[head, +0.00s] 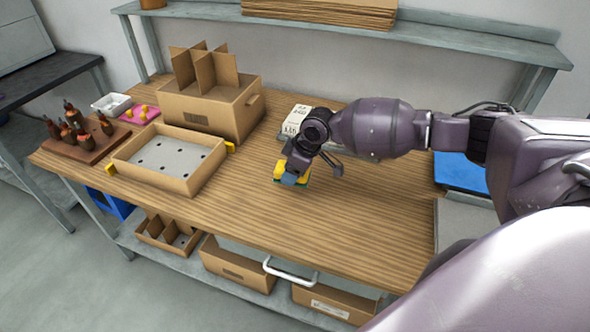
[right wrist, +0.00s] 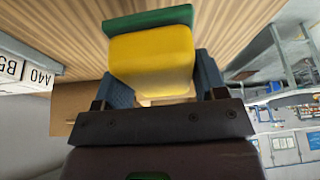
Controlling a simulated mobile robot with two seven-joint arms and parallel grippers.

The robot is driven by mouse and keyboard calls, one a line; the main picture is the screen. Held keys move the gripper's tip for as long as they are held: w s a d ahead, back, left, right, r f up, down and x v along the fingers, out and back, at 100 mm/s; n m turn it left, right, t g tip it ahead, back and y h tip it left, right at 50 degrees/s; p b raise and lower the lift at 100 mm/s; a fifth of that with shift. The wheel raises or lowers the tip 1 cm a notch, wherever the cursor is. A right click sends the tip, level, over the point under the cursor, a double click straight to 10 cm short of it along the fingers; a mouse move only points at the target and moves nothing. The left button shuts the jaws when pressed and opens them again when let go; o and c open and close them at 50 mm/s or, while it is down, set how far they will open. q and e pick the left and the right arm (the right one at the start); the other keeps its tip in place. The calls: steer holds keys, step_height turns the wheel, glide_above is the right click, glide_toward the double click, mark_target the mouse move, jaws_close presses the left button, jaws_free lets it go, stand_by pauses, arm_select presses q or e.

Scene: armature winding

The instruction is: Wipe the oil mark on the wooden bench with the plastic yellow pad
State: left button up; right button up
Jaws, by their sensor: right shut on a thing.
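The yellow pad (right wrist: 152,62) with a green layer (right wrist: 150,20) on its far face is held between the blue-grey fingers of my right gripper (right wrist: 165,80) in the right wrist view. In the head view my right gripper (head: 292,178) is low over the middle of the wooden bench (head: 330,215), with part of the yellow pad (head: 278,170) showing beside the fingers. I cannot tell whether the pad touches the bench. No oil mark is clearly visible; the gripper and arm hide part of the bench top. My left gripper is not in view.
A shallow cardboard tray (head: 125,165) and a cardboard box with dividers (head: 245,115) stand on the left of the bench. A white printed box (head: 297,118) is behind my gripper. A brown rack of parts (head: 85,152) sits at the far left. The front middle is clear.

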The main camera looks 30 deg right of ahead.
steer(key=shift+r, duration=0.5)
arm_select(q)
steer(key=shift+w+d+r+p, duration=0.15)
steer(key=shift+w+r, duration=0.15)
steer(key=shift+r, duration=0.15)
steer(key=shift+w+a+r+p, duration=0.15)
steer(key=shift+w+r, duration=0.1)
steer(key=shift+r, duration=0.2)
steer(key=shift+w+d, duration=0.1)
